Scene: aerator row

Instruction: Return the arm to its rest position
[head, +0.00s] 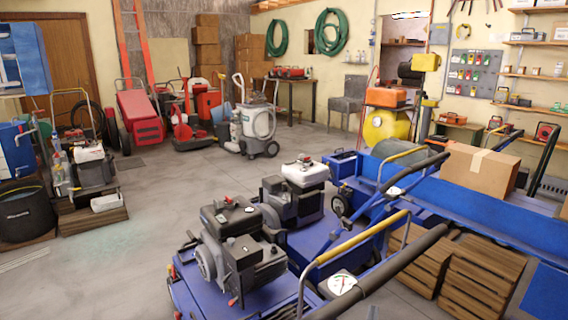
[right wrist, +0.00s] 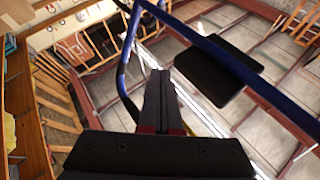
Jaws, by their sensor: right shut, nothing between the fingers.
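My right gripper (right wrist: 160,78) is in the right wrist view, its two dark fingers shut together with nothing between them. A blue tube (right wrist: 126,70) runs close to the left of the fingers in the picture, and a flat black pad (right wrist: 219,66) lies to the right. I cannot tell whether the fingers touch either. In the head view I cannot make out either gripper clearly. Two blue aerators stand in front, the nearer with a dark engine (head: 238,245) and the one behind with a white-topped engine (head: 300,190).
A yellow handlebar (head: 365,238) and a thick black handle bar (head: 385,275) cross the lower right. Wooden pallets (head: 478,280) and a blue trailer bed (head: 500,215) with a cardboard box (head: 473,171) stand right. The grey floor (head: 120,265) is open at left and centre.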

